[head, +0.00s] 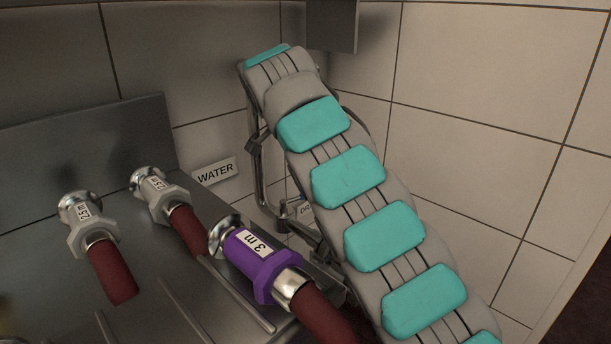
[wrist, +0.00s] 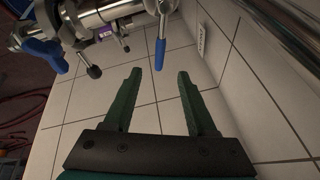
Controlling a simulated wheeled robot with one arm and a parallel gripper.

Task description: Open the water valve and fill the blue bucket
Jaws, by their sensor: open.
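In the wrist view, metal valve pipework (wrist: 110,15) runs along the top. One blue lever handle (wrist: 160,52) hangs down near the middle, and another blue handle (wrist: 42,52) sticks out at the left. My gripper (wrist: 160,76) is open and empty, its two dark green fingers apart. The lower end of the middle handle is near the gap between the fingertips in the picture; I cannot tell whether they touch. In the head view, a WATER sign (head: 215,172) is on the tiled wall. My arm hides most of the pipework there. I see no blue bucket.
Hose couplings lie on a metal shelf (head: 50,260): two grey ones (head: 85,225) (head: 160,190) and a purple one marked 3 m (head: 262,262), with red hoses. A metal pipe (wrist: 285,60) crosses the right of the wrist view. Red hose (wrist: 20,120) lies at lower left.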

